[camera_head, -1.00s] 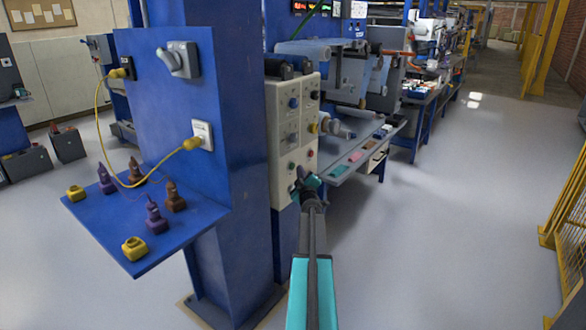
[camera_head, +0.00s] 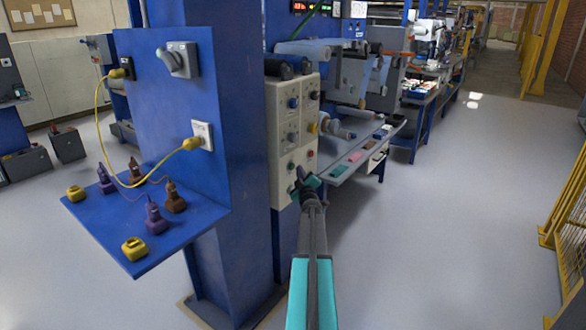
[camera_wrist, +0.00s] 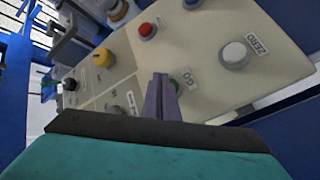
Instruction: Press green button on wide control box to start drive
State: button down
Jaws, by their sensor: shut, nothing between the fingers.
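The wide control box (camera_head: 283,150) is a cream panel fixed to the side of the blue column. In the wrist view its face (camera_wrist: 195,60) fills much of the picture. The green button (camera_wrist: 174,84) shows beside a "GO" label, partly hidden behind my fingers. My gripper (camera_wrist: 160,78) is shut and empty, its fingertips over the green button's left part. I cannot tell whether they touch it. In the head view my gripper (camera_head: 300,178) is at the lower part of the box.
A red button (camera_wrist: 147,31), a white button (camera_wrist: 235,53) marked "ZERO" and a yellow knob (camera_wrist: 102,57) sit around the green button. A blue shelf (camera_head: 150,252) with plugs juts out left of the column.

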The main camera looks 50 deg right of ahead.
jog(key=shift+w, duration=0.2)
dwell(0.5)
jog(key=shift+w, duration=0.25)
jog(key=shift+w+b, duration=0.5)
dwell(1.3)
jog(key=shift+s, duration=0.1)
jog(key=shift+s+p, duration=0.6)
jog(key=shift+s, duration=0.35)
jog(key=shift+s+p, duration=1.4)
jog(key=shift+s, duration=1)
